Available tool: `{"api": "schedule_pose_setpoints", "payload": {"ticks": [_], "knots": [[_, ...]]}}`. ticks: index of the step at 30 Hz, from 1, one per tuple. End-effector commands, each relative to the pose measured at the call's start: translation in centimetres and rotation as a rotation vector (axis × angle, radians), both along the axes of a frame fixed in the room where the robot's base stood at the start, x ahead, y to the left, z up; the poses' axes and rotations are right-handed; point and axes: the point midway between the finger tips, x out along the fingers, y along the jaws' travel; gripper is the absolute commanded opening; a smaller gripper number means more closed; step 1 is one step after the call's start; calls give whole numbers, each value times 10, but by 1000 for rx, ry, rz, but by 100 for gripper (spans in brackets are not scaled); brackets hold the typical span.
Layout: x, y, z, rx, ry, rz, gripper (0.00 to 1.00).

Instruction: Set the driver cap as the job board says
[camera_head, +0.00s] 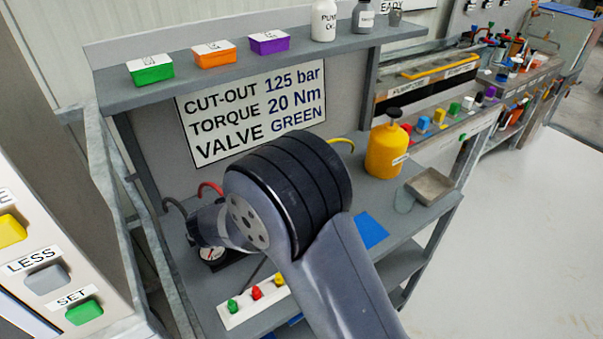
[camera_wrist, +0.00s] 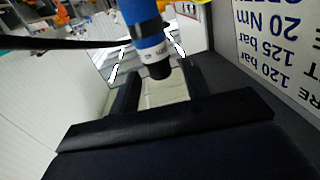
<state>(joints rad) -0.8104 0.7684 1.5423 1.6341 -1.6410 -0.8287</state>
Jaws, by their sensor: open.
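The job board (camera_head: 252,112) stands at the back of the bench and reads cut-out 125 bar, torque 20 Nm, valve green. The setting on the cap is too small to read. In the head view my arm hides the gripper's jaws and the driver.
Green (camera_head: 150,70), orange (camera_head: 214,55) and purple (camera_head: 269,42) boxes sit on the shelf. A gauge (camera_head: 211,254) and a strip with green, red and yellow valves (camera_head: 258,294) lie near my arm. A yellow bottle (camera_head: 386,150) and a tray (camera_head: 430,186) stand right.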

Motion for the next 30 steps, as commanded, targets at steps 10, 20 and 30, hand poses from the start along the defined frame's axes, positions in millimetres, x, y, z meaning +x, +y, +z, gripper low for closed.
{"api": "schedule_pose_setpoints", "payload": {"ticks": [10, 20, 30], "knots": [[-42, 49, -1, 1, 0, 2, 45], [-50, 57, 0, 0, 0, -1, 45], [-41, 48, 0, 1, 1, -2, 45]]}}
